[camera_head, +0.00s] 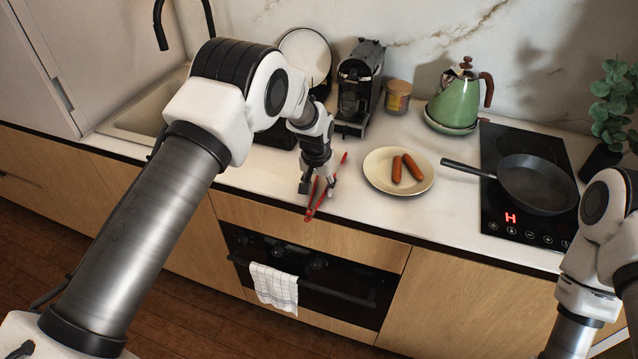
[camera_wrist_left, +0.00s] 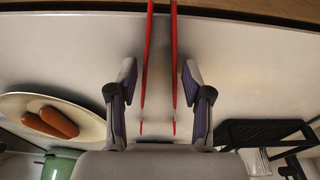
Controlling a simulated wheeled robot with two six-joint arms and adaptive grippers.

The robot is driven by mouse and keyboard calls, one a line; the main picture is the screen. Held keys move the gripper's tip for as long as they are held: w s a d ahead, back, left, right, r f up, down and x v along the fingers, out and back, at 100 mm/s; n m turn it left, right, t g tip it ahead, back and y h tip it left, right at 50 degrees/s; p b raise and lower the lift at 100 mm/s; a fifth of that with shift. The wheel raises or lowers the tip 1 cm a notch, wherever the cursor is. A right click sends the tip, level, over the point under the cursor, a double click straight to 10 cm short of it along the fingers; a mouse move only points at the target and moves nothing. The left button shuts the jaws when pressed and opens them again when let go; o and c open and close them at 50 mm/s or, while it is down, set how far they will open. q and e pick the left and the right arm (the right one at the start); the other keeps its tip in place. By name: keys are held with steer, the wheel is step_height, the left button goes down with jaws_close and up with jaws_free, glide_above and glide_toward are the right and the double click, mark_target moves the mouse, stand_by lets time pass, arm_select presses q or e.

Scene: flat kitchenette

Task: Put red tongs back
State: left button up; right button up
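The red tongs (camera_head: 313,206) are at the front edge of the white counter, their near end reaching over the edge. In the left wrist view the two arms of the tongs (camera_wrist_left: 148,62) run between the fingers of my left gripper (camera_wrist_left: 158,75). The fingers are apart, with a visible gap between each finger and the tongs. In the head view my left gripper (camera_head: 318,186) points down over the tongs and partly hides them. I cannot tell whether the tongs touch the counter. My right arm shows at the right edge, but its gripper is out of view.
A plate (camera_head: 373,178) with two sausages (camera_head: 397,169) sits right of the tongs. A pan (camera_head: 537,186) stands on the hob (camera_head: 494,150). A green kettle (camera_head: 456,102), a jar (camera_head: 398,97) and a coffee machine (camera_head: 360,84) stand behind. A towel (camera_head: 274,287) hangs from the oven.

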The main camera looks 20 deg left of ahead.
arm_select(q)
steer(key=shift+s+r, duration=0.1)
steer(key=shift+r, duration=0.55)
step_height(320, 180, up, 11)
steer(key=s+b, duration=0.1)
steer(key=b, duration=0.2)
steer(key=shift+s+f, duration=0.15)
steer(key=shift+s, duration=0.15)
